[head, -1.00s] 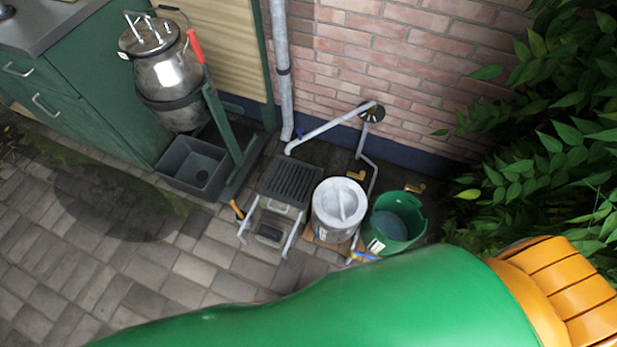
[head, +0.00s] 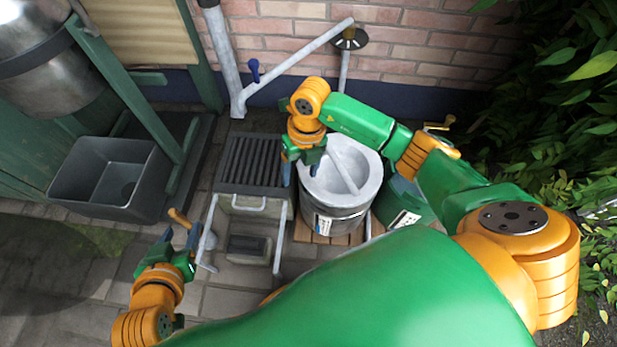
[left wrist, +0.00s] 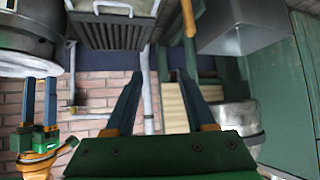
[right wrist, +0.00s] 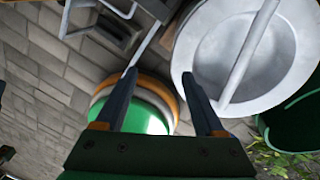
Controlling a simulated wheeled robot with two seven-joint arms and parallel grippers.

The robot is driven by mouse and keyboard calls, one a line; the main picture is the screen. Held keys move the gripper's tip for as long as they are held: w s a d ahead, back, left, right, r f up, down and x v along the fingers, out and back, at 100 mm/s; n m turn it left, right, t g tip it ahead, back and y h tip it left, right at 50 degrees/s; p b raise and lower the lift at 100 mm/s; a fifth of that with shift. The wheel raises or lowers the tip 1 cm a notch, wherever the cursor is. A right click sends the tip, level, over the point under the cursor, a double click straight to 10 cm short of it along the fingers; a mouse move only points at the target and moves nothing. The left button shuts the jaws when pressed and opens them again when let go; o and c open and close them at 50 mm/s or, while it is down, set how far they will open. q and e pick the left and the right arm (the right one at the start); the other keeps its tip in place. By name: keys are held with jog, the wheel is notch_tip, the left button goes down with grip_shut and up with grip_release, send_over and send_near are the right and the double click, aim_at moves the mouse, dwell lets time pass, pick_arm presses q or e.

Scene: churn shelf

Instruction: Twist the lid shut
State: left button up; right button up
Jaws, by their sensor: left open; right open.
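A pale grey round lid (head: 352,158) with a raised bar across it sits on a steel pail (head: 334,222) at centre in the head view. I cannot tell how tightly it is seated. My right gripper (head: 301,178) is open and empty over the lid's left edge. In the right wrist view the lid (right wrist: 285,65) and its bar (right wrist: 248,60) are beyond the right fingertip, and the bar is not between the fingers. My left gripper (head: 182,234) is open and empty, low at the left, well apart from the pail.
The pail stands on a wooden board (head: 308,235). A slatted grey stand (head: 252,160) is left of it, and a green bucket (head: 400,205) is close on its right. A grey basin (head: 108,178) and a steel churn (head: 40,50) are at left. Brick wall (head: 420,50) behind; leaves at right.

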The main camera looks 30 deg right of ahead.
aim_at(310, 179)
jog(key=d, duration=0.1)
jog(key=d+h, duration=0.1)
jog(key=w+d, duration=0.1)
jog(key=shift+f+t+h, duration=0.25)
jog(key=shift+t+h, duration=0.05)
jog(key=shift+h, duration=0.1)
pick_arm(q)
jog(key=w+d+r+t+h+b, duration=0.2)
jog(key=w+r+t, duration=0.2)
jog(key=r+t, duration=0.45)
pick_arm(e)
notch_tip(310, 179, down, 3)
jog(key=shift+a+f, duration=0.1)
jog(key=shift+f+b, duration=0.4)
jog(key=shift+f, duration=0.55)
jog(key=shift+f+b, duration=0.35)
jog(key=shift+f, duration=0.45)
pick_arm(q)
jog(key=s+r+t+h, duration=0.1)
jog(key=r+t, duration=0.1)
jog(key=r, duration=0.5)
jog(key=s+d+r+m+t+h, duration=0.1)
jog(key=s+r+t+h, duration=0.1)
jog(key=r, duration=0.5)
jog(key=shift+r+m+t+h, duration=0.3)
jog(key=shift+t, duration=0.45)
pick_arm(e)
grip_shut()
